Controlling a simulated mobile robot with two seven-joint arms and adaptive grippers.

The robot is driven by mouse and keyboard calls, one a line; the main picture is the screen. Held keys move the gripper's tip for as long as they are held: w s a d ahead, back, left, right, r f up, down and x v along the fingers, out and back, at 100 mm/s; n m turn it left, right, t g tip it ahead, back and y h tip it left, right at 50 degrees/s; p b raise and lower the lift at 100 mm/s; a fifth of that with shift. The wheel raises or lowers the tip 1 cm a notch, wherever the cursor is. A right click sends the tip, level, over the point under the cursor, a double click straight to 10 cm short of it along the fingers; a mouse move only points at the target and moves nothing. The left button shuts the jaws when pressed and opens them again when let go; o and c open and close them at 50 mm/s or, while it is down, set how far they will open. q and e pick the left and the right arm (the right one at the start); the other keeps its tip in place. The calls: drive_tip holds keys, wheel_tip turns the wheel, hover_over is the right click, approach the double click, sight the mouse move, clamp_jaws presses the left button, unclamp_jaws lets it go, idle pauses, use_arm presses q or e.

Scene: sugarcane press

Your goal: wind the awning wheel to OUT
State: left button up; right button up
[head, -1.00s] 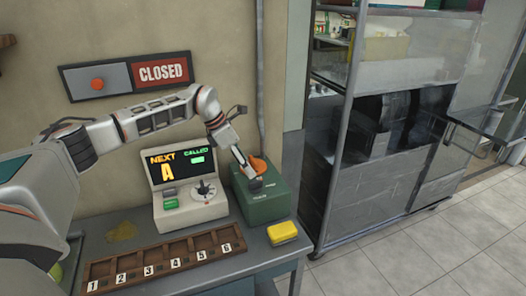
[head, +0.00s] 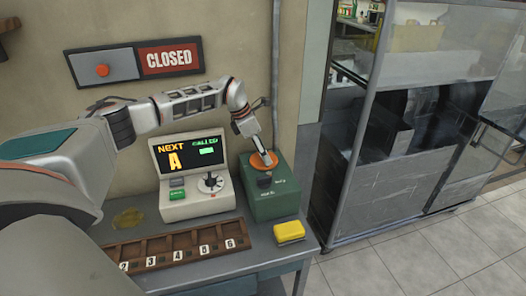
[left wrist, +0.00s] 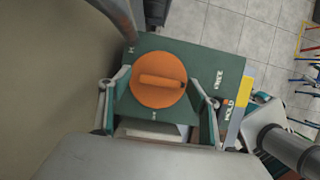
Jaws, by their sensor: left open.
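The green box (head: 273,203) stands on the right part of the counter by the wall. Its orange wheel (head: 264,161), a round disc with a raised bar across it, shows on top. The wheel fills the middle of the left wrist view (left wrist: 158,98), its bar lying nearly level. Small white marks sit near the wheel, too small to read surely; FREE and HOLD are printed on the right side. My left gripper (head: 264,156) is open over the wheel, one finger on either side in the left wrist view (left wrist: 157,95). Contact cannot be told. My right gripper is not seen.
A display console (head: 190,180) reading NEXT A stands left of the box. A yellow block (head: 289,232) lies in front of the box, and a numbered wooden rack (head: 180,249) along the counter's front. A vertical pipe (head: 275,70) runs behind.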

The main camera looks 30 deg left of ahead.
use_arm(q)
drive_tip(key=shift+w+f, duration=0.15)
drive_tip(key=shift+f, duration=0.15)
drive_tip(key=c, duration=1.1)
